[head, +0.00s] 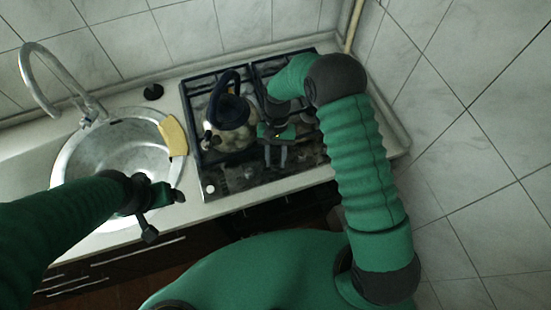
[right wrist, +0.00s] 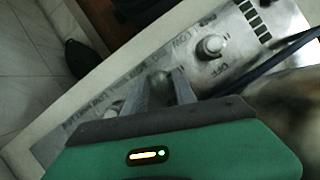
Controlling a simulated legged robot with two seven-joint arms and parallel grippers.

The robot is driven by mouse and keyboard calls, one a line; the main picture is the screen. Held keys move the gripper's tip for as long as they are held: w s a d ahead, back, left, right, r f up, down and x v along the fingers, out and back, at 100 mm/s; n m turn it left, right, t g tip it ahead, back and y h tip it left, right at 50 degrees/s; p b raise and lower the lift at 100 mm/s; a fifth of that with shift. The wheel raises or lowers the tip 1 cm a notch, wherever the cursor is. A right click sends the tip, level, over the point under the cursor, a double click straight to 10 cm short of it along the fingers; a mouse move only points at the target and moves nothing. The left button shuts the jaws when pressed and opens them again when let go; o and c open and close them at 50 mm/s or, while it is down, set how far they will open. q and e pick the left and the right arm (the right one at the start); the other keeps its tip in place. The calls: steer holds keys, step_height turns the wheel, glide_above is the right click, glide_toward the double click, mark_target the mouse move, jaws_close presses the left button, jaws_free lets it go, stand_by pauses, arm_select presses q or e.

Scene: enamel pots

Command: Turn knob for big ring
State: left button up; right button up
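The stove (head: 236,182) has a worn metal front panel. A pale round knob (head: 210,189) shows at its left front corner. In the right wrist view, a grey knob (right wrist: 210,46) stands on the labelled panel, and another (right wrist: 114,108) is partly hidden by my gripper. My right gripper (head: 276,160) points down over the front of the stove. Its fingers (right wrist: 163,80) are apart, with a greyish shape between them; I cannot tell whether they touch it. My left gripper (head: 168,196) is in front of the sink, away from the stove; its finger opening is unclear.
A kettle (head: 230,112) with a dark handle stands on the stove, close left of my right gripper. A round sink (head: 112,150) with a faucet (head: 42,75) and a yellow sponge or cloth (head: 173,136) are to the left. A tiled wall (head: 470,130) bounds the right.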

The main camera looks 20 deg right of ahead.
steer(key=o, duration=0.4)
steer(key=shift+w, duration=0.35)
arm_select(q)
steer(key=shift+w+f, duration=0.1)
steer(key=shift+w, duration=0.2)
arm_select(e)
steer(key=shift+f, duration=0.1)
steer(key=shift+s, duration=0.1)
steer(key=shift+r, duration=0.25)
arm_select(q)
step_height(320, 180, down, 2)
steer(key=shift+s+f+b, duration=0.1)
steer(key=shift+s+b, duration=0.05)
steer(key=shift+b, duration=0.9)
arm_select(e)
steer(key=v, duration=1.6)
steer(key=shift+w+d+r, duration=0.1)
steer(key=shift+w+r, duration=0.05)
steer(key=shift+w, duration=0.15)
